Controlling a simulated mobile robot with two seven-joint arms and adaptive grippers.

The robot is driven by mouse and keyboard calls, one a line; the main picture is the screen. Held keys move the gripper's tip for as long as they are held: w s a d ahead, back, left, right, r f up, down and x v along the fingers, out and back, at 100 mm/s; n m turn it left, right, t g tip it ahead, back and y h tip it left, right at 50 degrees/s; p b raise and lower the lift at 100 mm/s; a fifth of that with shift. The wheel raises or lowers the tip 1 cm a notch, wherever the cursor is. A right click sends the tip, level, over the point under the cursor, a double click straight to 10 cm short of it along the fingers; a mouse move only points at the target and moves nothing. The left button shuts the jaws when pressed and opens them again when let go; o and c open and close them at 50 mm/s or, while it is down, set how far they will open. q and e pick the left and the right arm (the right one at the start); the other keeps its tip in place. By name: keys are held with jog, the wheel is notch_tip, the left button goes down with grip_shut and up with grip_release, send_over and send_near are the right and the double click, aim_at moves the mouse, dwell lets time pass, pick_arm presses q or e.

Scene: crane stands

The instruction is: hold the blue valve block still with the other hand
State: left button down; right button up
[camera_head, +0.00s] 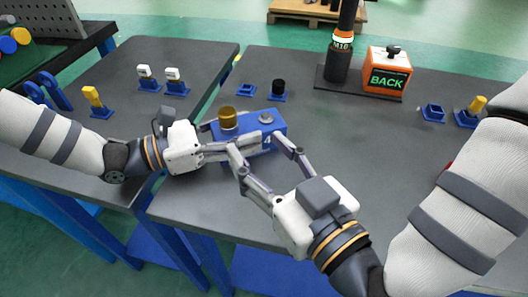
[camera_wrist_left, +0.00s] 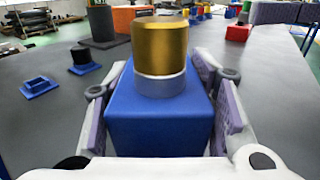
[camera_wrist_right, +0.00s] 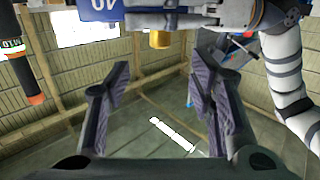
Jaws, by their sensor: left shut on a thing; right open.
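My left gripper (camera_head: 219,149) is shut on the block from the left. In the left wrist view the block (camera_wrist_left: 158,115) is between both fingers, below the brass cap (camera_wrist_left: 160,45). My right gripper (camera_head: 264,150) is open at the block's front. In the right wrist view its fingers (camera_wrist_right: 160,85) are apart with nothing between them; whether they touch the block is unclear.
An orange "BACK" box (camera_head: 388,75) and a dark post (camera_head: 338,64) stand behind at right. Blue holders (camera_head: 246,90) and a black-capped piece (camera_head: 278,87) sit behind the block. More blue pieces (camera_head: 433,112) are at right. The table's front edge is close.

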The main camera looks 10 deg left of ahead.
jog(key=shift+s+d, duration=0.15)
jog(key=w+d+r+t+h, duration=0.1)
jog(key=w+t+h, duration=0.1)
jog(key=w+h, duration=0.5)
jog(key=g+h, duration=0.2)
jog(key=g, duration=0.9)
send_near(227, 111)
jog(key=x, duration=1)
jog(key=shift+c, duration=0.6)
